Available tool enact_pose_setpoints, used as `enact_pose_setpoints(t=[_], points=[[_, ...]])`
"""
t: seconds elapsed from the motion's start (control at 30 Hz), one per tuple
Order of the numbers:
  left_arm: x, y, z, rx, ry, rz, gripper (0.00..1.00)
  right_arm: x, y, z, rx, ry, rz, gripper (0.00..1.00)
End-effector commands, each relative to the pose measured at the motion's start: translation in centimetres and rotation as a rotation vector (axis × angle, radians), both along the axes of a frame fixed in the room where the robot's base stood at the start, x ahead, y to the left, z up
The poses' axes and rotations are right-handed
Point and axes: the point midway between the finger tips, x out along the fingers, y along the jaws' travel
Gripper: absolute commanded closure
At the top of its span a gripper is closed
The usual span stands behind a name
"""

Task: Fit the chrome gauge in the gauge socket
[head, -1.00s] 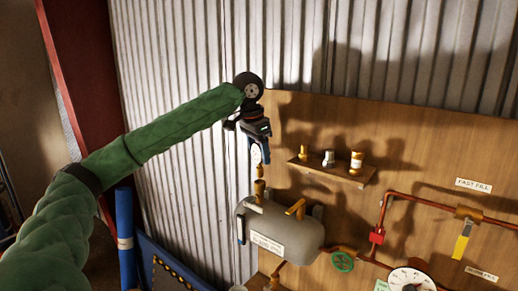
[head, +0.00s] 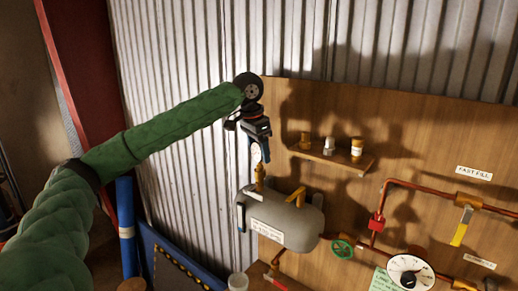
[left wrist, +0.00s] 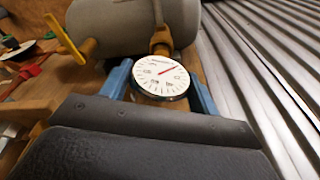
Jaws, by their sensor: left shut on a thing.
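My left gripper (head: 260,152) is shut on the chrome gauge (left wrist: 160,78), a round white dial with a red needle, held between the blue fingers. In the head view the gauge (head: 255,154) shows small under the gripper. The gauge socket is the brass fitting (left wrist: 161,40) on the grey tank (head: 282,222); it also shows in the head view (head: 260,176). The gauge stands right above the socket, in line with it. The dial hides part of the joint, so I cannot tell whether the stem is inside. My right gripper is not in view.
A wooden shelf (head: 335,160) with several small fittings is to the right of the gripper. Red pipes (head: 410,188), a green valve wheel (head: 342,249) and a larger dial (head: 409,271) are on the panel. A corrugated wall (head: 190,130) is behind.

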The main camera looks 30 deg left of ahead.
Motion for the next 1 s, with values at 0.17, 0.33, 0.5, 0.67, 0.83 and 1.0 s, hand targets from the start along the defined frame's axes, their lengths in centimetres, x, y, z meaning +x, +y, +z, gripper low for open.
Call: enact_pose_setpoints(t=[0.17, 0.33, 0.5, 0.67, 0.83, 1.0], points=[[0.0, 0.0, 0.0, 0.000, -0.001, 0.000, 0.68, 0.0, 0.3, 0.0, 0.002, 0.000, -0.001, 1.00], [0.0, 0.0, 0.0, 0.000, -0.001, 0.000, 0.68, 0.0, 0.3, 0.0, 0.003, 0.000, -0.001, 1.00], [0.0, 0.0, 0.0, 0.000, -0.001, 0.000, 0.13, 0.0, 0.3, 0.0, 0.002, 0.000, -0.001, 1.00], [0.0, 0.0, -0.1, 0.000, 0.000, 0.000, 0.13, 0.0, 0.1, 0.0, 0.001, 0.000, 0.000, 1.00], [0.0, 0.0, 0.2, 0.000, -0.001, 0.000, 0.13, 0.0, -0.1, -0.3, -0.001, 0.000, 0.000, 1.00], [-0.4, 0.2, 1.9, -0.002, -0.004, 0.000, 0.13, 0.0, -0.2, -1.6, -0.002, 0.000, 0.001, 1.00]])
